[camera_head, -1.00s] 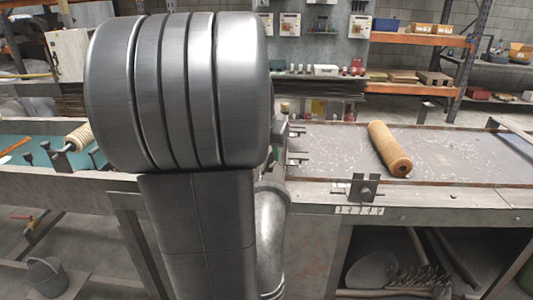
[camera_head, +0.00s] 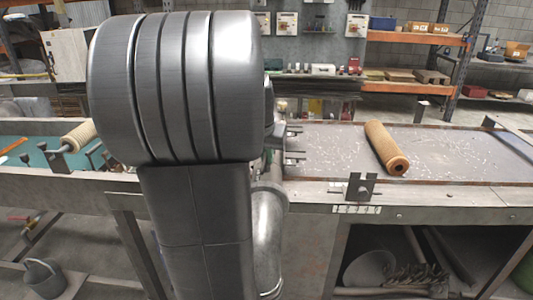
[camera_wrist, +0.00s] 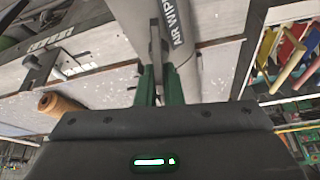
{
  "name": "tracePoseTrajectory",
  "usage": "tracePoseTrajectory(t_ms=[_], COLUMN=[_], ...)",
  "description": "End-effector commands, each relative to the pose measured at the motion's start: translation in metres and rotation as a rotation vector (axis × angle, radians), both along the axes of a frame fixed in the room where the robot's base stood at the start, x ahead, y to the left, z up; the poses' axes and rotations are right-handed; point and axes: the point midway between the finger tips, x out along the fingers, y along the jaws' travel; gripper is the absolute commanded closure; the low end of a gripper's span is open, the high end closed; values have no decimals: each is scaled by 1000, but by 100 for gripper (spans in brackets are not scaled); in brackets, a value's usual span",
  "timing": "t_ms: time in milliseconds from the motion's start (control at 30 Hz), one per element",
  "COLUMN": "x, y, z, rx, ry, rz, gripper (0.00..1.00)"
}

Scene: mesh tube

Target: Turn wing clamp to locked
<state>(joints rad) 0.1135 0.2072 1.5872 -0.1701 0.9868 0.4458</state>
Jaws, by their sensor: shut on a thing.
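In the wrist view my gripper (camera_wrist: 158,88) has its two green fingers closed on a thin grey upright plate, which looks like the wing of the clamp (camera_wrist: 156,45). The wing stands against a grey tube (camera_wrist: 182,38) lettered "AIR WIPE". The fingers hide the wing's lower part, and I cannot tell its exact turn. In the head view my large grey arm hides the gripper and the clamp.
A tan mesh roll (camera_head: 386,148) lies on the bench top (camera_head: 450,155) to the right of my arm. A metal bracket (camera_head: 360,188) stands on the bench's front edge. Another roll (camera_head: 79,136) is at the left. Coloured-handled tools (camera_wrist: 290,60) hang at the right in the wrist view.

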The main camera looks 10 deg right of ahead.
Motion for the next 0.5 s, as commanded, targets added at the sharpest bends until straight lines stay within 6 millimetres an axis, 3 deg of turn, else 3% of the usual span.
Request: tracePoseTrajectory(t_ms=[300,500], x=[0,0], y=[0,0], z=[1,0], rx=[1,0], ry=[1,-1], rz=[192,228], gripper=[100,100])
